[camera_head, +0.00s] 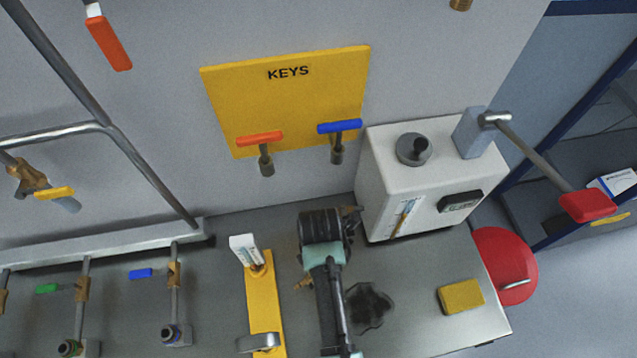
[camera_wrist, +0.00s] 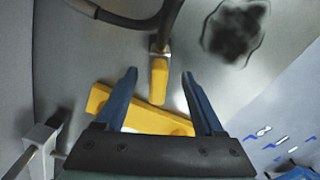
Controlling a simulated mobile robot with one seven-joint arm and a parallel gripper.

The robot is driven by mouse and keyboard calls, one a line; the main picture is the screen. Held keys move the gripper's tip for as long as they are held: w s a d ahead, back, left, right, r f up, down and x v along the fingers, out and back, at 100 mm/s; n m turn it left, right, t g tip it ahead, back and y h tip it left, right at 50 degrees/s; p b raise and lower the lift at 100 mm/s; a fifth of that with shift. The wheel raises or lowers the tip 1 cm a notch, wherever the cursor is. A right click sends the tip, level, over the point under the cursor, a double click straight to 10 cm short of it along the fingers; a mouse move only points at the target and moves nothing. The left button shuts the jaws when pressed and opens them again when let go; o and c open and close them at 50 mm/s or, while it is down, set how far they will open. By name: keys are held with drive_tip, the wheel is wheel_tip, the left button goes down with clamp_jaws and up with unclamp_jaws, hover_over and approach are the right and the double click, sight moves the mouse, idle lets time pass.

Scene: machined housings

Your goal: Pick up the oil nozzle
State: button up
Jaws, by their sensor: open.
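The oil nozzle appears in the wrist view as a yellow grip (camera_wrist: 158,82) with a metal fitting at its far end, joined to a dark hose (camera_wrist: 168,22). My gripper (camera_wrist: 159,74) is open, with its two blue fingers on either side of the yellow grip. There is a gap on both sides, and the left finger is a little closer. Whether the fingers are at the grip's height I cannot tell. In the head view I cannot make out the nozzle or the fingertips; a dark jointed body with a teal band covers that part of the bench.
A yellow bar (camera_head: 262,305) lies on the grey bench, beneath the fingers in the wrist view (camera_wrist: 130,115). A dark stain (camera_head: 369,306) is to its right. A white machine (camera_head: 430,180) with a red-ended lever (camera_head: 587,206) stands behind right. A yellow sponge-like block (camera_head: 461,296) lies near the edge.

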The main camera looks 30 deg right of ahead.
drive_tip(key=shift+w+f, duration=0.1)
drive_tip(key=shift+f, duration=1.75)
drive_tip(key=shift+c, duration=0.2)
clamp_jaws()
